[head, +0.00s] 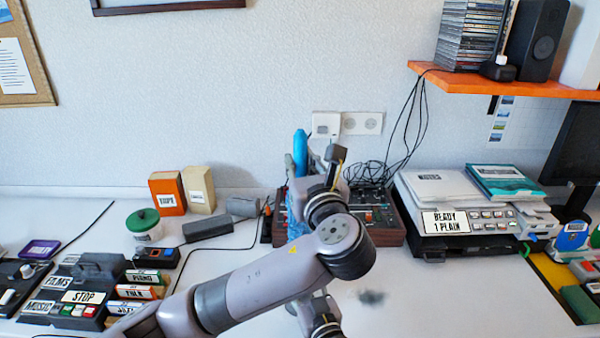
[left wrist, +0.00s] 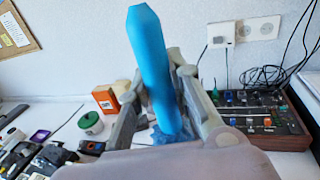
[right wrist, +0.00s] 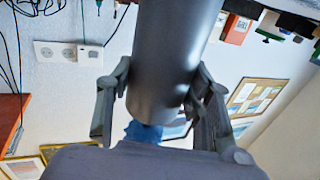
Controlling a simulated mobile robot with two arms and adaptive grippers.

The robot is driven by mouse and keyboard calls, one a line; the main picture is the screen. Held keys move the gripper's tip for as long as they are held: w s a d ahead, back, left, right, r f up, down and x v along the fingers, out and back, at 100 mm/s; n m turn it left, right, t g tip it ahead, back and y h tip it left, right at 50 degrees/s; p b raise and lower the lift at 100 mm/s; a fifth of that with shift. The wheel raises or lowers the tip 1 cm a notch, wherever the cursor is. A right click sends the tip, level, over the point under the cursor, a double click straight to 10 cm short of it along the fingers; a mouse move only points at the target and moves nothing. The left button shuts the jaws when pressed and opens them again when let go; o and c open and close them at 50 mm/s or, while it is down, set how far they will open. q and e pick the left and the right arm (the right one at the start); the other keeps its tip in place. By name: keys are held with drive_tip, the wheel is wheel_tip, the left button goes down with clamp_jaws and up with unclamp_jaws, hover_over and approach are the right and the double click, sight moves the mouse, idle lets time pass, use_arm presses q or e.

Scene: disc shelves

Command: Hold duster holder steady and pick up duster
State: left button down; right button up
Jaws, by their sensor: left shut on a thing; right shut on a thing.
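The duster has a bright blue handle (head: 300,150) standing upright and a blue fluffy head (head: 295,222) below it, partly behind my arm. My left gripper (left wrist: 158,90) is shut on the duster; in its wrist view the handle (left wrist: 150,60) rises between the fingers and the fluffy head (left wrist: 172,135) shows below. In the right wrist view, which is upside down, my right gripper (right wrist: 162,88) is shut on the dark grey cylindrical duster holder (right wrist: 165,45). Blue fluff (right wrist: 145,132) shows at the holder's end; whether it is inside I cannot tell. In the head view the holder is hidden.
A mixer-like console (head: 385,225) with wooden ends stands close behind my arm. A printer (head: 440,190) stands to its right, under an orange shelf (head: 510,80). At left are a green-lidded jar (head: 144,225) and an orange box (head: 167,194). The front centre is mostly clear.

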drive_tip(key=o, duration=1.3)
drive_tip(key=shift+c, duration=0.2)
